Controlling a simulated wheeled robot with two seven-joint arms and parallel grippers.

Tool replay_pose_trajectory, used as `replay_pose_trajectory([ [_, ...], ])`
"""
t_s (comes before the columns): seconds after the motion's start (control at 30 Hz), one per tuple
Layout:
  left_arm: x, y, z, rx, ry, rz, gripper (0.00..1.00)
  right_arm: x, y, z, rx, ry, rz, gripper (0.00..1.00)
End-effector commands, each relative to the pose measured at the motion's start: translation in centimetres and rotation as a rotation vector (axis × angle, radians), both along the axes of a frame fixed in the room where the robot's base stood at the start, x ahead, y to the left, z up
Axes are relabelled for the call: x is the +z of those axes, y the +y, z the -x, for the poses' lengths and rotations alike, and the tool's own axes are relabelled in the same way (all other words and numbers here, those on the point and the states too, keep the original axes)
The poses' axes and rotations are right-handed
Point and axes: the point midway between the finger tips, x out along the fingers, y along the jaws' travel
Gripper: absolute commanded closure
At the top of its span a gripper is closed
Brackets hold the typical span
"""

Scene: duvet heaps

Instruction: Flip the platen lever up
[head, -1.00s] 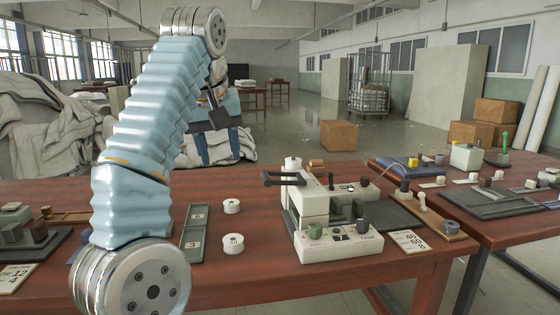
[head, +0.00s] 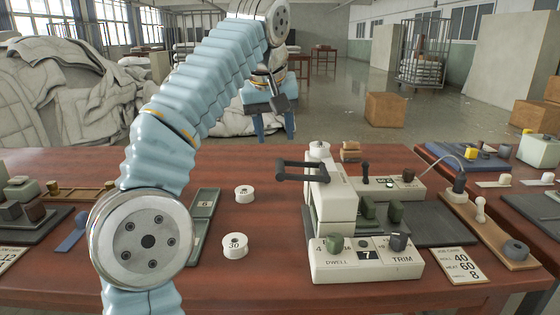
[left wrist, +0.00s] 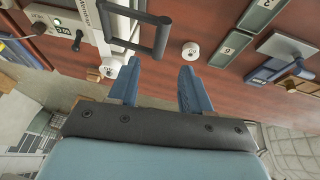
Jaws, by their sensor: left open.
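The off-white press (head: 350,215) stands on the red-brown table, with dark green blocks and a grey plate at its side. A black U-shaped handle (head: 302,171), which looks like the platen lever, sticks out from its top toward the left, roughly level. The handle also shows in the left wrist view (left wrist: 150,38), near the fingertips and apart from them. My left gripper (head: 272,97) is above and beyond the handle in the head view. Its two blue fingers (left wrist: 159,78) are open with nothing between them. My right gripper is not in view.
Two white rolls (head: 235,246) and a green numbered tray (head: 204,222) lie left of the press. A small black-knobbed lever (head: 365,172) stands on the press's back unit. A wooden strip with knobs (head: 488,228) is at the right. Bare table surrounds the rolls.

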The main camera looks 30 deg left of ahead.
Motion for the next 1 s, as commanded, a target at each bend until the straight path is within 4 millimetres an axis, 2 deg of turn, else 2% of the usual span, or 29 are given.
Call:
replay_pose_trajectory([
  [0.2,-4.7,0.6,-1.7,0.002,0.004,0.001,0.52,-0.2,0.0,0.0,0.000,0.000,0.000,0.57],
  [0.4,-7.8,0.9,-3.0,0.001,0.002,0.002,0.52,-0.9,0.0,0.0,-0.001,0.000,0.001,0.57],
  [0.6,-8.7,1.1,-3.5,0.001,0.001,0.003,0.52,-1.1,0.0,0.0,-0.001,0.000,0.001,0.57],
  [0.83,-8.7,1.1,-3.5,0.000,0.001,0.002,0.52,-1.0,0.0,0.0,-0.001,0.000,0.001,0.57],
  [0.87,-8.7,1.1,-3.5,0.000,0.001,0.002,0.53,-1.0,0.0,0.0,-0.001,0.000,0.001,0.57],
  [1.0,-8.7,1.1,-3.5,0.000,0.001,0.002,0.74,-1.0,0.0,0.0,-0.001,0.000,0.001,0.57],
])
